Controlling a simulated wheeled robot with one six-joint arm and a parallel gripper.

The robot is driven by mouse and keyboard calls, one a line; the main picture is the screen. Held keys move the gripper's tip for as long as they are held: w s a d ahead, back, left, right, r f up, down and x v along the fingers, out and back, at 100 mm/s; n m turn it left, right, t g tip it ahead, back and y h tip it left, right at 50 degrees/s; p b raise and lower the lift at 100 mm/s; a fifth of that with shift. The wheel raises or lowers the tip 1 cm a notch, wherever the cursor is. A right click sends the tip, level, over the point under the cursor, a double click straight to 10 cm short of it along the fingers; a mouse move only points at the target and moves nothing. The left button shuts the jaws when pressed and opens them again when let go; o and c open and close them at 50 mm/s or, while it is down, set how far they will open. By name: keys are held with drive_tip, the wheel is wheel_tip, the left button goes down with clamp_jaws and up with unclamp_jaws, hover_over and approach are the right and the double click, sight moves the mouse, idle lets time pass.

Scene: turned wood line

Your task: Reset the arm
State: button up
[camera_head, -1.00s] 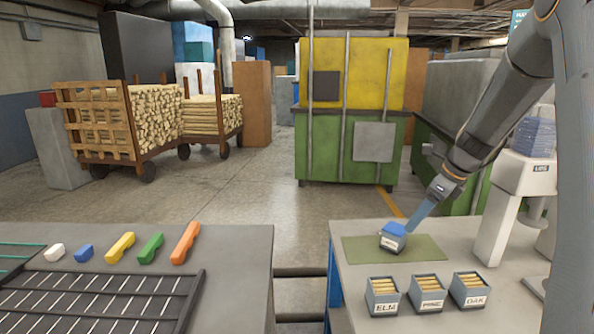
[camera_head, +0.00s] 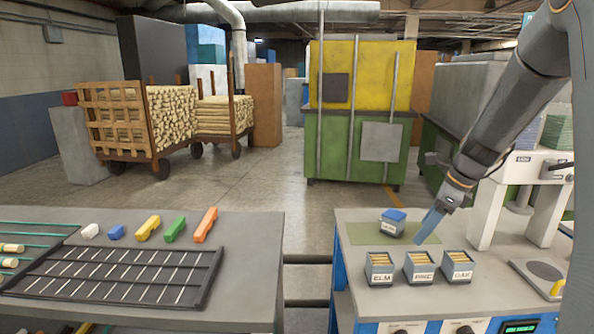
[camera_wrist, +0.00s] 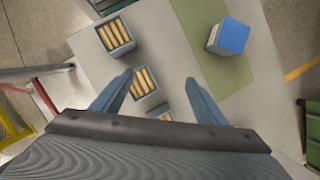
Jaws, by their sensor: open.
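Three grey boxes of light wooden pieces stand in front of the mat: ELM (camera_head: 380,268), a middle one (camera_head: 420,267) whose label is hard to read, and OAK (camera_head: 457,266).
A grey-white machine stand (camera_head: 490,208) rises at the right of the bench. The left bench (camera_head: 252,280) carries a dark slotted rack (camera_head: 120,275) and several coloured blocks, including an orange one (camera_head: 206,224). A floor gap separates the benches.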

drive_tip(key=s+a+f+n+h, duration=0.1)
drive_tip(key=s+a+f+n, duration=0.1)
drive_tip(key=s+a+n, duration=0.3)
drive_tip(key=s+a+f+n+g+h, duration=0.1)
drive_tip(key=s+a+n, duration=0.4)
drive_tip(key=s+n, duration=0.6)
drive_tip(key=s+a+f+n, duration=0.2)
drive_tip(key=s+a+n, duration=0.2)
drive_tip(key=s+n, duration=0.5)
drive_tip(key=shift+s+a+f+g+h, duration=0.35)
drive_tip(key=shift+a+g+h, duration=0.05)
